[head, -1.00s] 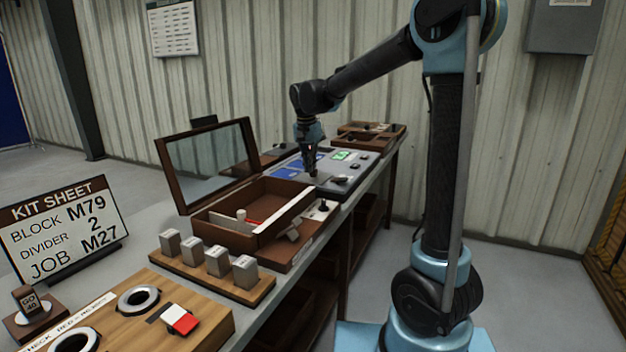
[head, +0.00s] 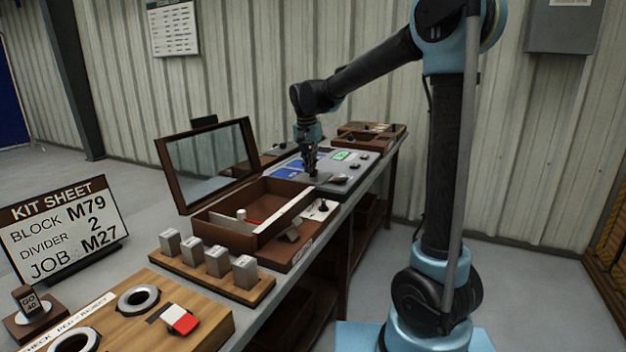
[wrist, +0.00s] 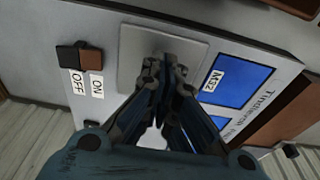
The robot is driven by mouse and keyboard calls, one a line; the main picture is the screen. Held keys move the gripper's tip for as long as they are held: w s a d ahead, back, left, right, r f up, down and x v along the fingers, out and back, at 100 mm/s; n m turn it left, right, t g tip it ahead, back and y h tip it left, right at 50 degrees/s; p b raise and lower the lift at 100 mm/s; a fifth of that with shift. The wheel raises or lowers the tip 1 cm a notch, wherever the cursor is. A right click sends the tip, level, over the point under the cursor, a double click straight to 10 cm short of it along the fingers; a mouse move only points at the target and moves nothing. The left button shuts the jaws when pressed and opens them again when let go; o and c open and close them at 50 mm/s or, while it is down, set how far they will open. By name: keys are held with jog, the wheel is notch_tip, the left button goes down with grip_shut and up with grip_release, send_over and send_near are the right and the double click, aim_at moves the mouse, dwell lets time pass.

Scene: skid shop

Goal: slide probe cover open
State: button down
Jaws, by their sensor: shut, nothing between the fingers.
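The grey tester panel (head: 350,173) lies on the bench beyond the open wooden box. A pale square plate (wrist: 133,55), which looks like the probe cover, lies on the panel in the wrist view. My gripper (wrist: 168,62) points down over this plate, its fingers together and empty. A small dark part shows at the fingertips; I cannot tell whether they touch it. In the head view, my gripper (head: 310,172) is low over the panel's near part. The fingers hide part of the plate, and what lies under it cannot be seen.
The open box (head: 235,225) with raised lid stands nearer. Grey blocks (head: 217,260) stand in a row in front. A wooden tray (head: 368,136) sits behind.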

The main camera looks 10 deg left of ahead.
jog(key=shift+f, duration=0.25)
jog(key=shift+r, duration=0.3)
jog(key=shift+w, duration=0.1)
jog(key=shift+w+d, duration=0.3)
jog(key=shift+w, duration=0.5)
jog(key=shift+w+d, duration=0.3)
jog(key=shift+w, duration=0.45)
jog(key=shift+w, duration=0.1)
jog(key=shift+w+d, duration=0.3)
jog(key=shift+w, duration=0.5)
jog(key=shift+w+d, duration=0.3)
jog(key=shift+w, duration=0.45)
jog(key=shift+w, duration=0.15)
jog(key=shift+w+d, duration=0.3)
jog(key=shift+w, duration=0.45)
jog(key=shift+w+d, duration=0.3)
jog(key=shift+w, duration=0.45)
jog(key=shift+w, duration=0.15)
